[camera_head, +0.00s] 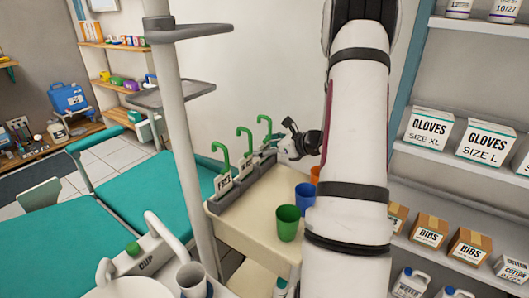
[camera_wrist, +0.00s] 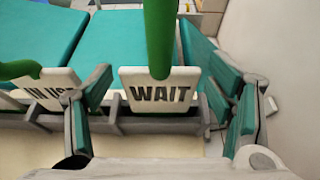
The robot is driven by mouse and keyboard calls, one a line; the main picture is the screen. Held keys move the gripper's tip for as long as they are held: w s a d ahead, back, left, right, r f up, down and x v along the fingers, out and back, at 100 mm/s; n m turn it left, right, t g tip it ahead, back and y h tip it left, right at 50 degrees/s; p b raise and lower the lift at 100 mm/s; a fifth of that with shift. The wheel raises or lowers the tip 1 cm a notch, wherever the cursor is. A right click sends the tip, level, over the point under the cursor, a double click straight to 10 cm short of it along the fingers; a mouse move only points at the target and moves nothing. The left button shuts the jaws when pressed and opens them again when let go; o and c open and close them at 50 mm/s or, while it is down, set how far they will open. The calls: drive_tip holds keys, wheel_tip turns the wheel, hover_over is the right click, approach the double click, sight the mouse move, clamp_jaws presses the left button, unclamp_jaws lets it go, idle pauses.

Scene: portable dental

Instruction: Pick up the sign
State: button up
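Several small white signs with green hook-shaped handles stand in a row in a grey holder (camera_head: 217,204) on a cream cart. The nearest in the head view is the FREE sign (camera_head: 222,183). In the wrist view the WAIT sign (camera_wrist: 160,94) stands upright in the holder, its green handle (camera_wrist: 159,35) rising towards the camera. The IN USE sign (camera_wrist: 45,88) is to its left, partly behind my left finger. My gripper (camera_head: 292,143) is at the far end of the row, open, with one finger on each side of the WAIT sign in the wrist view (camera_wrist: 163,95).
Green (camera_head: 288,222), blue (camera_head: 305,195) and orange cups stand on the cart (camera_head: 255,205), close to my arm. A grey pole (camera_head: 185,130) rises left of the cart beside a teal dental chair (camera_head: 60,240). Shelves with glove boxes (camera_head: 429,126) are at right.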

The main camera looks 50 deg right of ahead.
sight(264, 118)
drive_tip(key=c, duration=1.2)
wheel_tip(264, 118, up, 10)
drive_tip(key=shift+p, duration=1.15)
